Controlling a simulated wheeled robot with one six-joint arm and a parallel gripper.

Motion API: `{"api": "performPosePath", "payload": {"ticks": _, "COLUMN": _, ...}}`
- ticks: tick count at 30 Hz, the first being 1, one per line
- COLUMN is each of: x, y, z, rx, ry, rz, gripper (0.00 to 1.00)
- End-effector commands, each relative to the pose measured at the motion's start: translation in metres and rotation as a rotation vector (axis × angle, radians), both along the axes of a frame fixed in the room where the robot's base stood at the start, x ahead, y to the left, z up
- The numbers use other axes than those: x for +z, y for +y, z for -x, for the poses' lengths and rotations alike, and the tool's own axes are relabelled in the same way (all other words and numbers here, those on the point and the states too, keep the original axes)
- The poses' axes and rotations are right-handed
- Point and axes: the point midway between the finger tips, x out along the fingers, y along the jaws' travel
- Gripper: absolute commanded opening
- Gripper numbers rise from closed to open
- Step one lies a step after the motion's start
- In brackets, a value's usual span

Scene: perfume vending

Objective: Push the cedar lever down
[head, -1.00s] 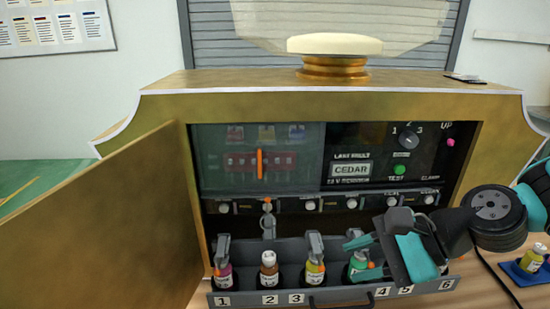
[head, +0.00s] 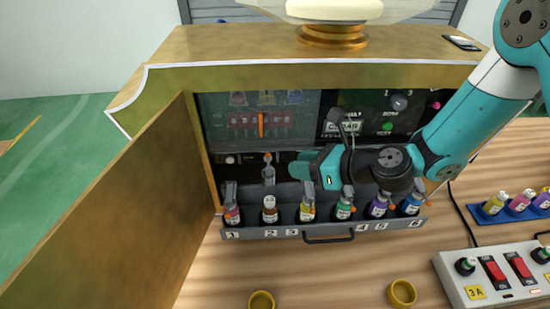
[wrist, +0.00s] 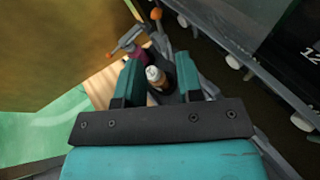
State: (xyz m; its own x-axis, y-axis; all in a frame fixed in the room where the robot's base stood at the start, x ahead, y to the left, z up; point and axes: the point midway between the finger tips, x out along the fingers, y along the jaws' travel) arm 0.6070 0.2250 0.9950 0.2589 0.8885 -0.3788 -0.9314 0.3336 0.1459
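The raised grey lever (head: 268,170) with an orange tip stands upright above slot 2, behind the bottle row in the head view. Its orange tip (wrist: 156,14) appears to show at the top of the wrist view. Below it, the slot 2 bottle (head: 269,212) has a pale cap and brownish body. My gripper (head: 298,168) is just right of the raised lever, apart from it, pointing left. In the wrist view my gripper (wrist: 157,65) is open and empty, with the slot 2 bottle (wrist: 155,76) seen beyond and between its fingers. The lever's base is hard to see there.
The drawer (head: 290,232) holds several bottles; the other slots' levers are down. An open brass door (head: 140,210) stands left. The display (head: 342,127) reads CEDAR, partly covered by my arm. Yellow rings (head: 402,293), a switch box (head: 490,275) and a blue bottle tray (head: 510,210) lie on the table.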

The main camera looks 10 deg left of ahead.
Motion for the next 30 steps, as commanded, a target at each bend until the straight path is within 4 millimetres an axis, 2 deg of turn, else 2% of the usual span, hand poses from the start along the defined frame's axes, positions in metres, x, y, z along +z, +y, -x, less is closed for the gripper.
{"api": "performPosePath", "payload": {"ticks": 3, "x": -0.008, "y": 0.025, "z": -0.006, "rx": 0.005, "ry": -0.001, "rz": 0.000, "gripper": 0.34}}
{"api": "performPosePath", "payload": {"ticks": 10, "x": -0.022, "y": 0.056, "z": -0.015, "rx": 0.004, "ry": -0.002, "rz": 0.000, "gripper": 0.34}}
{"api": "performPosePath", "payload": {"ticks": 15, "x": -0.027, "y": 0.065, "z": -0.018, "rx": 0.002, "ry": -0.001, "rz": 0.001, "gripper": 0.34}}
{"api": "performPosePath", "payload": {"ticks": 23, "x": -0.028, "y": 0.066, "z": -0.019, "rx": 0.001, "ry": -0.001, "rz": 0.000, "gripper": 0.34}}
{"api": "performPosePath", "payload": {"ticks": 24, "x": -0.028, "y": 0.066, "z": -0.019, "rx": 0.001, "ry": -0.001, "rz": 0.000, "gripper": 0.29}}
{"api": "performPosePath", "payload": {"ticks": 28, "x": -0.028, "y": 0.066, "z": -0.019, "rx": 0.001, "ry": -0.001, "rz": 0.000, "gripper": 0.00}}
{"api": "performPosePath", "payload": {"ticks": 30, "x": -0.028, "y": 0.066, "z": -0.019, "rx": 0.001, "ry": -0.001, "rz": 0.000, "gripper": 0.00}}
